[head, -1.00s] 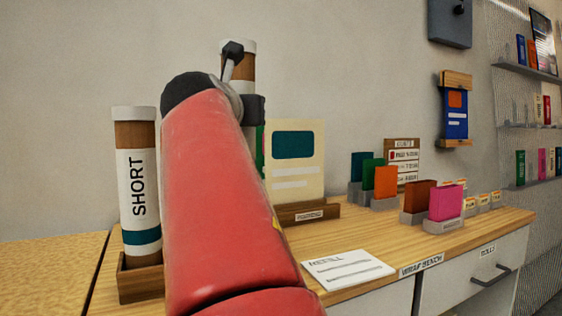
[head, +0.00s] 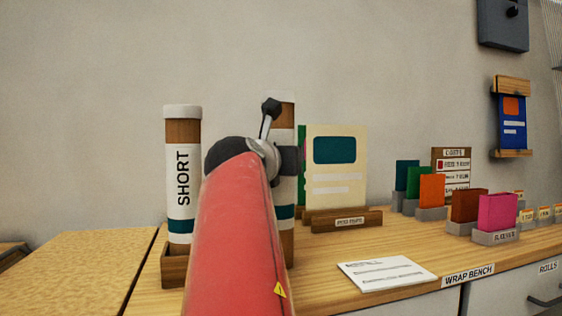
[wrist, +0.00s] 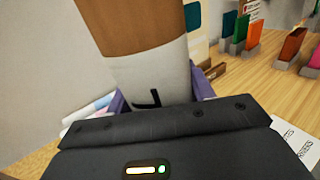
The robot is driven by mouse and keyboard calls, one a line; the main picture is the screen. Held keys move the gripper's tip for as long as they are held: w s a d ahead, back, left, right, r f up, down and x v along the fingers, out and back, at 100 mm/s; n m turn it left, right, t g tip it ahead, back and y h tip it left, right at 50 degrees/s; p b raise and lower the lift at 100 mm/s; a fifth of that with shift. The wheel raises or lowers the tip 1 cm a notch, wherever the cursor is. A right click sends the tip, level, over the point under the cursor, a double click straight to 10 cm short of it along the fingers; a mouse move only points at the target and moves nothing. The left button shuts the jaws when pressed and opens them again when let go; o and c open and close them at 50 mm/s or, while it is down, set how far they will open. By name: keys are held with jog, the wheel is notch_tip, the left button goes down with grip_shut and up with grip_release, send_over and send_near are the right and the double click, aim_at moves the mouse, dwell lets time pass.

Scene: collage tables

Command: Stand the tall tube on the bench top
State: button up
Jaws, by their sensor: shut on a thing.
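The tall tube (head: 286,192) is brown with a white label and a teal band, and stands close to upright behind my red arm in the head view. Its left side is partly hidden by the arm. In the wrist view the tube (wrist: 150,65) fills the upper middle, between the purple fingers of my gripper (wrist: 160,96), which is shut on it. The gripper's fingers are hidden in the head view. The tube's lower end is low over the bench top (head: 320,268); I cannot tell whether it touches.
A tube marked SHORT (head: 182,185) stands in a wooden holder (head: 173,267) to the left. A cream card (head: 337,185) in a wooden stand (head: 347,222) is just right of the tall tube. A white paper (head: 387,273) lies near the front edge. Coloured cards (head: 432,190) stand farther right.

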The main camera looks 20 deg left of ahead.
jog(key=shift+f, duration=0.2)
jog(key=o, duration=1.3)
jog(key=shift+o, duration=0.2)
jog(key=shift+r, duration=0.15)
jog(key=s+b, duration=0.8)
jog(key=s, duration=0.4)
